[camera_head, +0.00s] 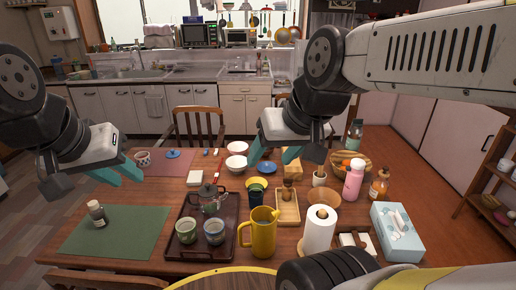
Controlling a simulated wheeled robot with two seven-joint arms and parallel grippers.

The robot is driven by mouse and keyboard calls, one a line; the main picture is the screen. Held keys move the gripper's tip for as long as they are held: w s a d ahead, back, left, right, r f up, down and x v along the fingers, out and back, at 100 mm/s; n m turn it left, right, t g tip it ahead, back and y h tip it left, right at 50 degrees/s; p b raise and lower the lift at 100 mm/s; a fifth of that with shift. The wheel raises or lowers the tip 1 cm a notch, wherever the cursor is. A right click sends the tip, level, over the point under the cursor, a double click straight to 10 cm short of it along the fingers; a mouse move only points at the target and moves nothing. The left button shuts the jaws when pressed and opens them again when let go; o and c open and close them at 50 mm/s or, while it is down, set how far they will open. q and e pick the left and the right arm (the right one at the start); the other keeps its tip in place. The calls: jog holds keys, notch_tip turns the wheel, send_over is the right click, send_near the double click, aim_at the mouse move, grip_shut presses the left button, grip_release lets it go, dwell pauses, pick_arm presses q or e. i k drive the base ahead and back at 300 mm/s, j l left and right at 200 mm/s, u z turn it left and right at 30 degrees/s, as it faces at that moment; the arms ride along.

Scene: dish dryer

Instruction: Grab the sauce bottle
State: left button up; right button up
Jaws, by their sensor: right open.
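An amber bottle (379,186) stands at the table's right, beside a pink bottle (354,180). I cannot read the labels, so I cannot tell for sure which is the sauce bottle. My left gripper (122,175) is open and empty, above and just beyond the dark bottle. My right gripper (272,157) is open and empty over the far middle of the table, well left of the amber bottle.
A dark tray (186,249) holds a teapot (209,199) and two cups. A yellow pitcher (264,232), a paper towel roll (318,231) and a tissue box (397,232) stand near the front. Several bowls and small items crowd the middle. The green placemat is mostly bare.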

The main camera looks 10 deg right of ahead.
aim_at(97, 212)
jog(key=j+u, duration=0.15)
jog(key=j, duration=0.3)
jog(key=i+j+u, duration=0.1)
jog(key=j, duration=0.3)
jog(key=i+j+u, duration=0.15)
jog(key=j, duration=0.3)
jog(key=j+u, duration=0.15)
jog(key=j, duration=0.25)
jog(key=i+j+u, duration=0.1)
jog(key=i, duration=0.25)
